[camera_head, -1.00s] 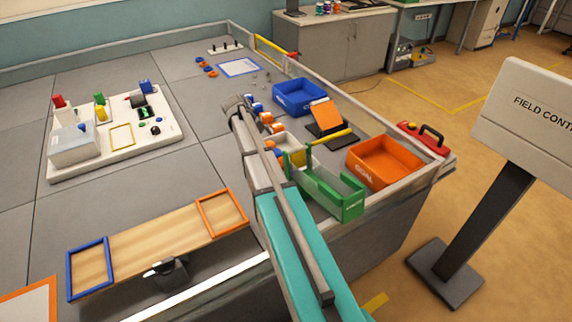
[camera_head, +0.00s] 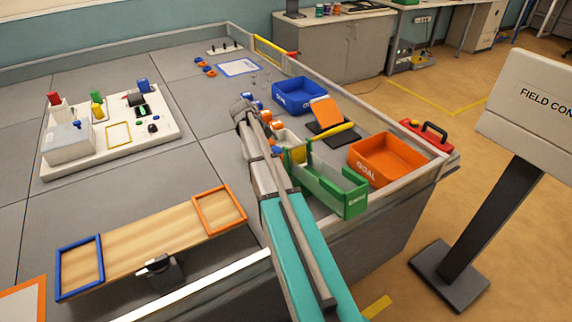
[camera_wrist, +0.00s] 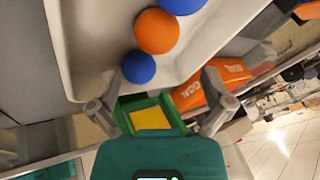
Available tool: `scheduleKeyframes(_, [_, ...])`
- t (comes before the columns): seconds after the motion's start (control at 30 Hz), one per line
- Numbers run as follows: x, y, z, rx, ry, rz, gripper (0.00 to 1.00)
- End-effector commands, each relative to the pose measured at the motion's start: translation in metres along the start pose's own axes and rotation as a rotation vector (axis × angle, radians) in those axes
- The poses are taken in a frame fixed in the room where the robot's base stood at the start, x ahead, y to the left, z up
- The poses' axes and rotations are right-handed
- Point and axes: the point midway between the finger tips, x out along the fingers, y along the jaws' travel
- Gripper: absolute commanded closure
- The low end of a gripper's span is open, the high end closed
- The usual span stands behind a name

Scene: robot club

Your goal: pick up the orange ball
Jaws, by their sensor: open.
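The orange ball (camera_wrist: 157,31) lies in a pale trough-like tray (camera_wrist: 85,45), between a blue ball (camera_wrist: 138,67) nearer me and another blue ball (camera_wrist: 182,6) beyond it, in the wrist view. My gripper (camera_wrist: 153,92) is open and empty. Its fingers are spread wide on the near side of the balls, apart from the orange one. In the head view my arm reaches over the table's right side and hides much of the tray. Small orange and blue balls show beside it there, but I cannot tell which is the same orange ball.
A green bin (camera_head: 340,195), an orange goal bin (camera_head: 390,158) and a blue goal bin (camera_head: 299,96) stand near my arm. A black stand with an orange plate (camera_head: 326,112) is between them. A low rail edges the table. The grey tabletop left of my arm has free room.

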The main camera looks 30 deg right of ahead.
Motion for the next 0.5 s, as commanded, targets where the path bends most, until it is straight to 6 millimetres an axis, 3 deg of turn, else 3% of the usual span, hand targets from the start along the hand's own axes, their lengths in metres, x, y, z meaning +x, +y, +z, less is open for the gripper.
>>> scheduleKeyframes(0.2, [0.022, 0.002, 0.001, 0.000, 0.000, 0.000, 0.00])
scheduleKeyframes(0.5, [0.031, 0.001, 0.000, 0.000, 0.000, 0.000, 0.00])
